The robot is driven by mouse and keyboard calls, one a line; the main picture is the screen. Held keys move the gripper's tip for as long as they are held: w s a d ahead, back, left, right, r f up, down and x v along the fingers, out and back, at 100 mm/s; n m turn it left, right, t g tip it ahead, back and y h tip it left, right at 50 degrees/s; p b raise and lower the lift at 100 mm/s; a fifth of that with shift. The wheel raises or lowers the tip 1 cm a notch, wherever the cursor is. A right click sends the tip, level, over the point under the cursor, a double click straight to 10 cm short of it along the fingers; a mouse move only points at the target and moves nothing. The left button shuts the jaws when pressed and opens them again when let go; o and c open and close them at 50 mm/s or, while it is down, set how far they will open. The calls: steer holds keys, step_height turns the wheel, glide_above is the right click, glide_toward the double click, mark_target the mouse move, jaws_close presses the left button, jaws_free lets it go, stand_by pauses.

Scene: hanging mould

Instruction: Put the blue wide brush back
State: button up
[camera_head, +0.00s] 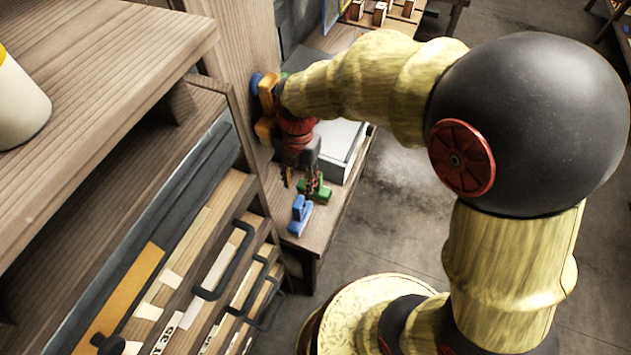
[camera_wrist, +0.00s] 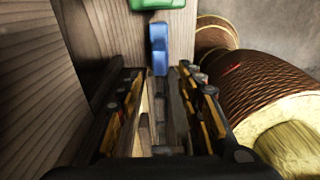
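In the wrist view the blue brush (camera_wrist: 159,48) shows straight ahead, in line with the gap between my fingers. My gripper (camera_head: 302,182) points down, just behind and above the brush. Its two fingers are apart in the wrist view (camera_wrist: 158,82), with nothing seen held between them. I cannot tell how close the fingertips are to the brush.
A green object (camera_head: 321,191) stands behind the blue brush and also shows in the wrist view (camera_wrist: 155,4). A pale box (camera_head: 346,146) lies farther back on the small table (camera_head: 318,232). A drawer cabinet (camera_head: 190,275) stands close on the left.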

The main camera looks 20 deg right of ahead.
steer(key=shift+d+r, duration=0.1)
steer(key=shift+r, duration=0.2)
steer(key=s+d+r+m+t, duration=0.2)
steer(key=r+m, duration=0.4)
steer(key=m, duration=0.3)
steer(key=s+d+r+m+t, duration=0.2)
steer(key=s+d+r+m, duration=0.3)
steer(key=m, duration=0.5)
steer(key=s+d+r+m+t, duration=0.2)
steer(key=s+d+r+m, duration=0.2)
steer(key=m, duration=0.5)
step_height(320, 180, up, 3)
steer(key=shift+s+h, duration=0.3)
steer(key=shift+s, duration=0.75)
steer(key=shift+d, duration=0.1)
steer(key=shift+f+b, duration=0.35)
steer(key=shift+b, duration=0.05)
